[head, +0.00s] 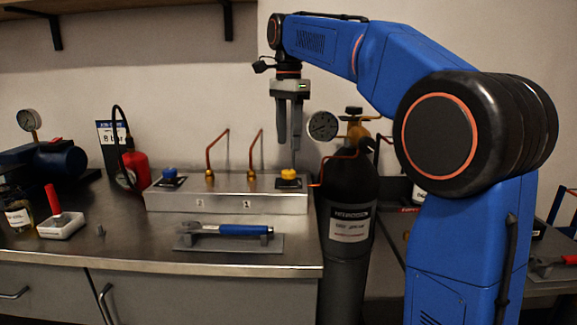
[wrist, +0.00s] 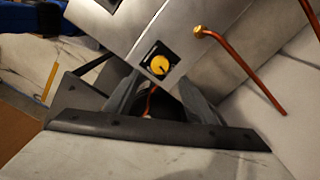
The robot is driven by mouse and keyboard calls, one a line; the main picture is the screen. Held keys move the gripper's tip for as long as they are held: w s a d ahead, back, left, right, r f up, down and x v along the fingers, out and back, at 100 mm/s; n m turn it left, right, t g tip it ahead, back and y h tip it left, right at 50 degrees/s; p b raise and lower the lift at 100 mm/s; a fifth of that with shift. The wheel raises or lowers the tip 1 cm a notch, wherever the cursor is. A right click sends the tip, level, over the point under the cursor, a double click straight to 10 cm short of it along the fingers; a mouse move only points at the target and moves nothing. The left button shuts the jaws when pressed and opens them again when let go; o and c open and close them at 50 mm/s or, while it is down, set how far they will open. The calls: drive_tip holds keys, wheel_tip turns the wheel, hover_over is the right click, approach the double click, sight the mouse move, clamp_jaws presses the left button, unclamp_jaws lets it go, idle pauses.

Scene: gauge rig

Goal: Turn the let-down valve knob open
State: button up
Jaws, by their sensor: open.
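A yellow knob (head: 288,175) sits on a black square plate at the right end of the metal manifold block (head: 225,200). A blue knob (head: 170,173) sits at the block's left end. I cannot read which knob is marked let-down. My gripper (head: 290,146) points down above the yellow knob, its fingers apart and nothing between them. In the wrist view the yellow knob (wrist: 160,65) shows just beyond and between the open fingertips (wrist: 158,82), with a dark pointer mark on it. The fingers look clear of the knob.
Copper pipes (head: 254,150) rise from the block left of my gripper. A round gauge (head: 322,126) and a dark gas cylinder (head: 348,200) stand close on the right. A blue-handled wrench (head: 240,229) lies in front on a grey mat. A red bottle (head: 134,168) stands behind left.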

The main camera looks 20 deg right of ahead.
sight(289, 171)
wheel_tip(289, 171, down, 8)
drive_tip(key=shift+f, duration=0.2)
idle(0.3)
